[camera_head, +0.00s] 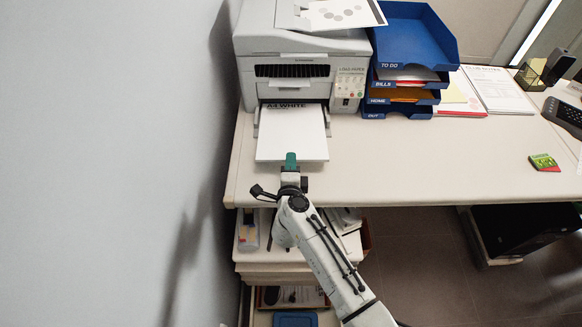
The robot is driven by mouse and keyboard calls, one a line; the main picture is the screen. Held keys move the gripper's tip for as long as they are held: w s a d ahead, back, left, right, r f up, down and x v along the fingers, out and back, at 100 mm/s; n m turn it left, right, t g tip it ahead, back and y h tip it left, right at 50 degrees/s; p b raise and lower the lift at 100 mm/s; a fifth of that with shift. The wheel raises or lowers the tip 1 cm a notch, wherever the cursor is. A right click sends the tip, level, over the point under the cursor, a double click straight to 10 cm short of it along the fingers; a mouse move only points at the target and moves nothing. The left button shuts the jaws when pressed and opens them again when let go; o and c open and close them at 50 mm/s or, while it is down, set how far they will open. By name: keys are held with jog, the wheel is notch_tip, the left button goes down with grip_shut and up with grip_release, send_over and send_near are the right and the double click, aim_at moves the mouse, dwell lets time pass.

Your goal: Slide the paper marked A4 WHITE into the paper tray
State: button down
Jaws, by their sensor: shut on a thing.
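The paper marked A4 WHITE (290,140) lies flat in front of the printer, with its far end in the opening of the paper tray (328,117) at the printer's base. Most of the sheet stands out toward the desk's front edge. The label A4 WHITE reads near its far end, just below the printer. My gripper (291,160) is at the sheet's near edge, with its green fingertips shut on the paper. My arm reaches up to it from the lower right. How deep the far end sits in the tray is hidden by the printer.
The white printer (302,70) stands against the wall side. Blue stacked letter trays (410,40) stand to its right. The desk (430,165) is clear to the right of the paper, up to a small green and red packet (544,162). Shelves (290,268) sit below the desk edge.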

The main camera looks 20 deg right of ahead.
jog(key=shift+w, duration=0.15)
jog(key=c, duration=1.2)
grip_release()
jog(key=shift+o, duration=0.4)
jog(key=shift+r+p, duration=0.15)
jog(key=shift+p, duration=0.75)
jog(key=shift+g+y+p, duration=0.6)
jog(key=shift+g+p, duration=1)
jog(key=shift+p, duration=3.45)
jog(key=shift+g+p, duration=0.5)
jog(key=shift+p, duration=0.75)
